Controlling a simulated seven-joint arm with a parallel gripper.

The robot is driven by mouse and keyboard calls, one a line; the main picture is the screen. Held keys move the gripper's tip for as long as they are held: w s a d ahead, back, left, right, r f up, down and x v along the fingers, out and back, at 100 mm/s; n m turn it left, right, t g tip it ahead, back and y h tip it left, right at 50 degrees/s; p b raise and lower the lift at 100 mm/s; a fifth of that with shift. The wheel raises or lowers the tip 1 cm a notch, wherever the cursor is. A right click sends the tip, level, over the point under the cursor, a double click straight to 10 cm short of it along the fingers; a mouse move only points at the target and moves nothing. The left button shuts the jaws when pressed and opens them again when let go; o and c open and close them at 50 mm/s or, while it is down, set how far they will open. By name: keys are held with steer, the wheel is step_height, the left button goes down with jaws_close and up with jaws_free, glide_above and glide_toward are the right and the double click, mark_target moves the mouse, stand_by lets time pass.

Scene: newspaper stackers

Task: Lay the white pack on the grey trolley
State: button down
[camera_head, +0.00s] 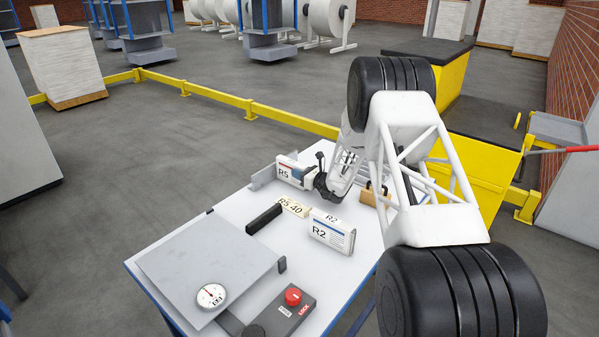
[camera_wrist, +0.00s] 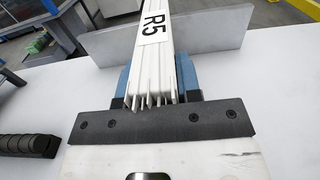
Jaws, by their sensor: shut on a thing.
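A white pack marked R5 (camera_head: 292,171) is at the back of the white table, beside an upright grey plate. My gripper (camera_head: 318,180) is shut on it; the arm partly hides the grip in the head view. In the wrist view the R5 pack (camera_wrist: 153,50) shows its layered edges between the two blue fingers (camera_wrist: 155,80). I cannot tell whether it touches the table. A second white pack, marked R2 (camera_head: 332,232), stands on the table nearer the front. A grey tray on a yellow frame, possibly the grey trolley (camera_head: 557,130), is at the far right, beyond the yellow barrier.
The table (camera_head: 185,215) holds a black bar (camera_head: 263,219), a cream R5 40 card (camera_head: 292,207), a padlock-like item (camera_head: 371,195), a grey platform (camera_head: 200,260) with a dial (camera_head: 211,296), and a red button box (camera_head: 293,298). A yellow barrier (camera_head: 250,108) runs behind. Open floor lies left.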

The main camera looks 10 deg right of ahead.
steer(key=c, duration=0.7)
jaws_free()
steer(key=shift+f, duration=0.1)
steer(key=shift+v, duration=3.9)
